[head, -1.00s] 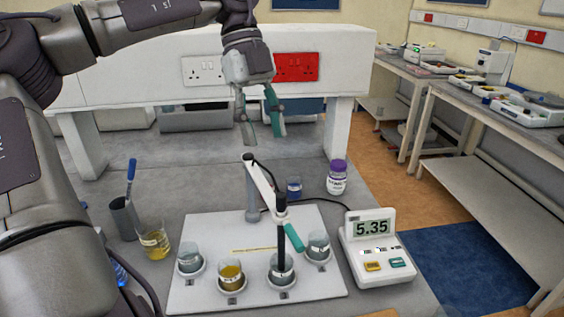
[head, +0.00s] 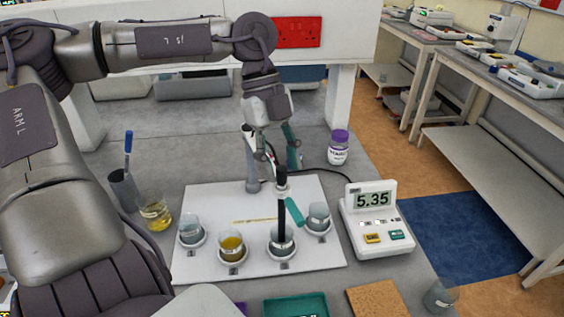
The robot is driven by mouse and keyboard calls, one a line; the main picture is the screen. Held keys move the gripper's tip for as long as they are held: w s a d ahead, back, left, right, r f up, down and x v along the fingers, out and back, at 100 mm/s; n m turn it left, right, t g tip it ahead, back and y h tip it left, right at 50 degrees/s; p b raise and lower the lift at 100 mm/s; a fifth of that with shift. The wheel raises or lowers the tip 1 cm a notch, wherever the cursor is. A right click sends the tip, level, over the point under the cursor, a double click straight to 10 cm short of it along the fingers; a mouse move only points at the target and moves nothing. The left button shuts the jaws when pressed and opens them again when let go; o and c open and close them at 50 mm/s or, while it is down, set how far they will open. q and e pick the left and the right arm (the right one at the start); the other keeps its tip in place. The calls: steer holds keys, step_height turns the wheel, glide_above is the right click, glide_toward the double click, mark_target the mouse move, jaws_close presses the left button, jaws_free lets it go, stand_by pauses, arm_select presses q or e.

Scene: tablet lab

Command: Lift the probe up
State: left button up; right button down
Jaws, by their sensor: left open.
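The probe (head: 281,215) is a dark upright rod on the stand's arm. Its lower end is in a clear beaker (head: 281,246) on the white board (head: 330,258). A teal piece (head: 294,212) slants beside the rod. My left gripper (head: 274,163) is open and points down just behind and above the probe's top. Its fingers are spread to either side of the probe's line, and I see no contact. They partly hide the stand's pale arm and post. My right gripper is not in view.
A meter (head: 377,232) reading 5.35 stands right of the board. Other beakers, including one of amber liquid (head: 231,247), flank the probe's beaker. A purple-capped bottle (head: 339,148) stands behind. A teal tray (head: 296,306) and a cork mat (head: 377,301) lie in front.

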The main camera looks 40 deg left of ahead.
arm_select(q)
steer(key=shift+d+f, duration=0.25)
steer(key=shift+f, duration=0.35)
steer(key=shift+s, duration=0.1)
jaws_close()
steer(key=shift+r, duration=0.1)
